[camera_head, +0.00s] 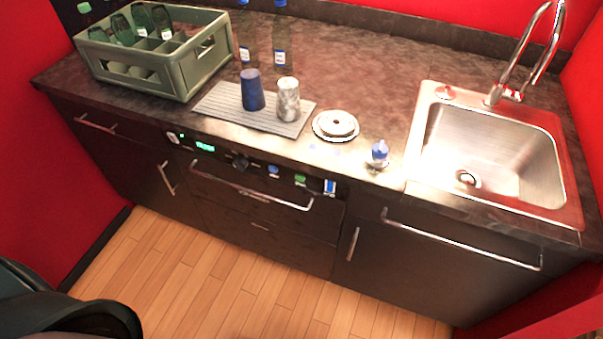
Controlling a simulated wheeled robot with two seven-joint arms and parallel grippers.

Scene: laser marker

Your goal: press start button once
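A dark control panel (225,157) runs along the front edge of the counter. It carries a lit green display (205,146), a black knob (240,162), a blue button (274,170) and a green button (299,180). A blue and white item (330,187) sits at the panel's right end. The labels are too small to read, so I cannot tell which button is start. Neither of my grippers is in view. A dark part of my own body shows at the bottom left.
The counter holds a green crate (203,50) of bottles, a ribbed mat (215,104) with a blue cup (252,90) and a marbled cup (288,99), a white dish (336,125), and a small blue-topped item (379,153). A sink (500,150) is at right. The wooden floor (200,270) is clear.

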